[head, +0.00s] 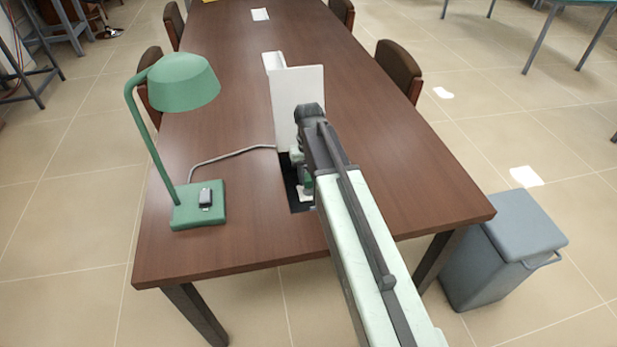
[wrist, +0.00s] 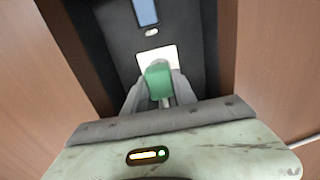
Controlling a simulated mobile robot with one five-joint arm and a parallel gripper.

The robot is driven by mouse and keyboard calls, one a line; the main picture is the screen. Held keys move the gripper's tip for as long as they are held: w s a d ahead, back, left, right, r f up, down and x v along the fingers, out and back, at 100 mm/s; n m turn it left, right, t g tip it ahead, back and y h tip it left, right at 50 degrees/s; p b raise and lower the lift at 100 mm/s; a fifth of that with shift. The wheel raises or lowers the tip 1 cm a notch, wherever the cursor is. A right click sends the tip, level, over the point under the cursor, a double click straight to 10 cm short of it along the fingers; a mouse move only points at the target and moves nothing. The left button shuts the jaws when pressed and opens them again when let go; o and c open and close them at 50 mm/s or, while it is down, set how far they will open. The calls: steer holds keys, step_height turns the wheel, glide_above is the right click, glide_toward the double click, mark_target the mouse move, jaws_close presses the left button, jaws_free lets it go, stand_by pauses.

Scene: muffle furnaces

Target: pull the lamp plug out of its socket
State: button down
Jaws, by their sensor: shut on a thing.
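The green lamp plug (wrist: 159,82) is between the two grey fingers of my gripper (wrist: 158,90), which is shut on it. Behind the plug is the white socket plate (wrist: 146,56), set in a dark panel (wrist: 195,35). I cannot tell whether the plug's pins are still in the socket. The green desk lamp (head: 178,85) stands on the left of the table. A grey cord (head: 228,155) runs from near its base to the white upright board (head: 312,88). In the head view my arm hides most of the plug and socket.
The brown table (head: 400,180) is mostly bare to the right and back. A white sheet (head: 260,14) lies far back. Brown chairs (head: 399,68) line the sides. A grey bin (head: 500,250) stands at the right front corner.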

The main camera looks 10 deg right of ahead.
mark_target(308, 177)
steer(key=shift+r, duration=0.1)
steer(key=c, duration=1)
jaws_free()
step_height(308, 177, up, 8)
steer(key=p, duration=0.7)
steer(key=shift+r+p, duration=0.3)
steer(key=shift+p, duration=0.25)
steer(key=s+r+p, duration=0.3)
steer(key=s, duration=1)
steer(key=shift+r+p, duration=0.4)
steer(key=shift+w, duration=0.1)
steer(key=shift+c, duration=0.3)
